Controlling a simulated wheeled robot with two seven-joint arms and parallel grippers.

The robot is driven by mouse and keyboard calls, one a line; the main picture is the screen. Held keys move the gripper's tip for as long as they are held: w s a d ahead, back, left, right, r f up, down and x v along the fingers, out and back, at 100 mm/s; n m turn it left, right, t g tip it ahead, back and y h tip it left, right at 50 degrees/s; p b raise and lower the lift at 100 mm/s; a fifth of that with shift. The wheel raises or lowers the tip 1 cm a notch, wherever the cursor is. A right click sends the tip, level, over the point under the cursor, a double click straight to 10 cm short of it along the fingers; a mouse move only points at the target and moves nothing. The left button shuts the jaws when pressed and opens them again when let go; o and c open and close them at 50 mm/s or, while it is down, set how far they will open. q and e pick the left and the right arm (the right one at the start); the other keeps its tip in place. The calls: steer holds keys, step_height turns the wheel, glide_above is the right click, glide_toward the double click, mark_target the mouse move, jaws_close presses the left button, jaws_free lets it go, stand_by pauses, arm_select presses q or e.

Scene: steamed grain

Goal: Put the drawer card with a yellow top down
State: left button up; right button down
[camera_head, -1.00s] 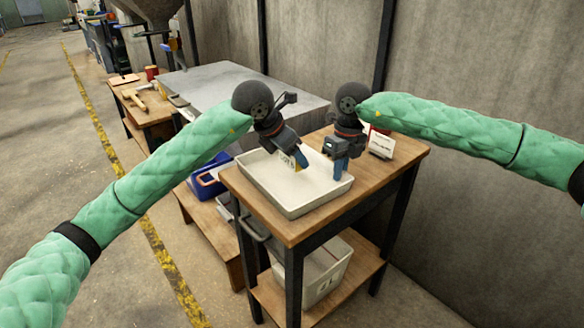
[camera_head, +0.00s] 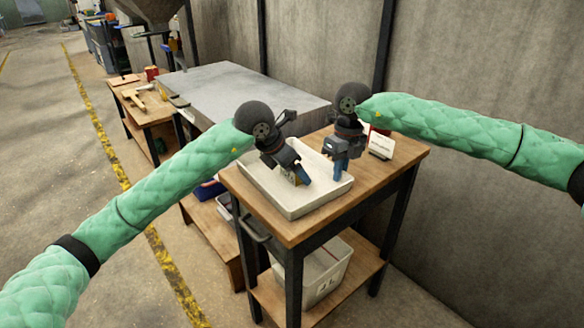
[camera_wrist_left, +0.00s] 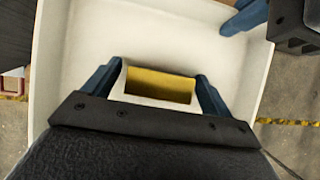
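The drawer card with a yellow top (camera_wrist_left: 160,86) shows in the left wrist view as a white piece with a yellow face. It sits between the blue fingers of my left gripper (camera_wrist_left: 158,88), which look closed against its sides. In the head view my left gripper (camera_head: 302,180) is low inside the white tray (camera_head: 287,207), and a bit of the card's yellow (camera_head: 289,178) shows below it. I cannot tell if the card touches the tray floor. My right gripper (camera_head: 340,174) hangs over the tray's right side; its finger gap is hidden.
The tray stands on a wooden cart (camera_head: 400,160). A white sign card (camera_head: 381,145) stands at the cart's back right. A grey metal table (camera_head: 225,90) adjoins at the back left. A white bin (camera_head: 325,272) is on the lower shelf.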

arm_select(q)
steer(key=v, duration=1.2)
steer(key=shift+r, duration=0.15)
stand_by(0.4)
arm_select(e)
steer(key=c, duration=1.6)
jaws_free()
steer(key=shift+r, duration=0.1)
